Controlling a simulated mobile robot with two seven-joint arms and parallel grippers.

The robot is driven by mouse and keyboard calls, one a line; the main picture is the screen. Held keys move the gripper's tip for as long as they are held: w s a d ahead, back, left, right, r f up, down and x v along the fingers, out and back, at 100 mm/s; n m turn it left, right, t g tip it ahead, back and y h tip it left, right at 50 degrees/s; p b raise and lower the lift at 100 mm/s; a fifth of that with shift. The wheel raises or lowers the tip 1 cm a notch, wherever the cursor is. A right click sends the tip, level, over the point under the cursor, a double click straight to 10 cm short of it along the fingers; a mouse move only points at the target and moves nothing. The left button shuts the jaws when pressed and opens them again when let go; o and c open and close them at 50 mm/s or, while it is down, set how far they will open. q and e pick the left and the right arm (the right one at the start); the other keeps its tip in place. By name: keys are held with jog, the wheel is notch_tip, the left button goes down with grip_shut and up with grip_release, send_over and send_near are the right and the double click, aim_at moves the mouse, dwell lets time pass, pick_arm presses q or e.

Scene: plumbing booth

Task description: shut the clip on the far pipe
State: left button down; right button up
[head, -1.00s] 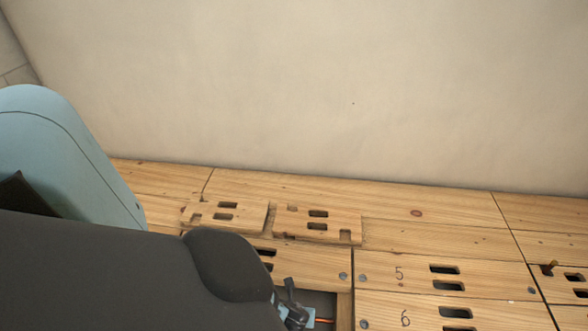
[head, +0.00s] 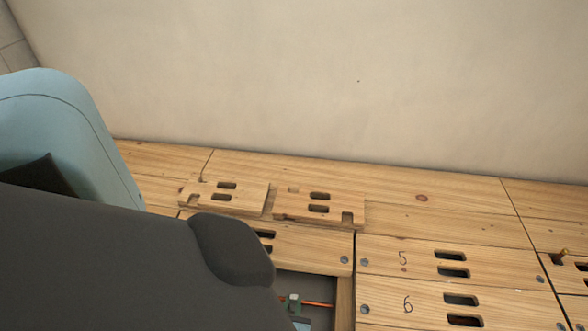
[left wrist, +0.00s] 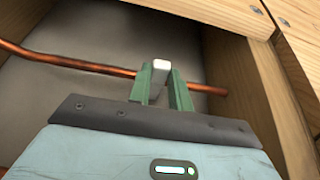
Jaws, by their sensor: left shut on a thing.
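A copper pipe (left wrist: 75,64) runs across a grey recess under the wooden floor; a short piece of it (head: 318,304) shows in the head view. A clip with a pale, blocky top (left wrist: 160,65) sits at the pipe, between the green fingers of my left gripper (left wrist: 160,90). The left gripper is shut on the clip, and its fingers hide the clip's sides. Whether the clip is fully closed around the pipe cannot be told. In the head view my left arm covers much of the recess. My right gripper is not in view.
Slotted wooden panels marked 5 and 6 (head: 405,282) lie right of the recess. Two loose slotted boards (head: 224,197) (head: 318,206) lie on the floor behind it. A wooden side wall (left wrist: 270,95) bounds the recess closely on the right. A plain wall (head: 330,75) rises behind.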

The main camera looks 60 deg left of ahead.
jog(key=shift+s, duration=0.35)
pick_arm(q)
jog(key=c, duration=1.3)
grip_release()
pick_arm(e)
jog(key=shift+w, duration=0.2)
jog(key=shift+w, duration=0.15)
pick_arm(q)
jog(key=shift+s+d+r, duration=0.25)
jog(key=shift+s+d, duration=0.1)
jog(key=shift+d, duration=0.05)
jog(key=p+v, duration=0.2)
jog(key=v, duration=0.4)
jog(key=shift+s+d+p, duration=0.15)
jog(key=shift+d+p, duration=0.1)
jog(key=shift+p, duration=0.15)
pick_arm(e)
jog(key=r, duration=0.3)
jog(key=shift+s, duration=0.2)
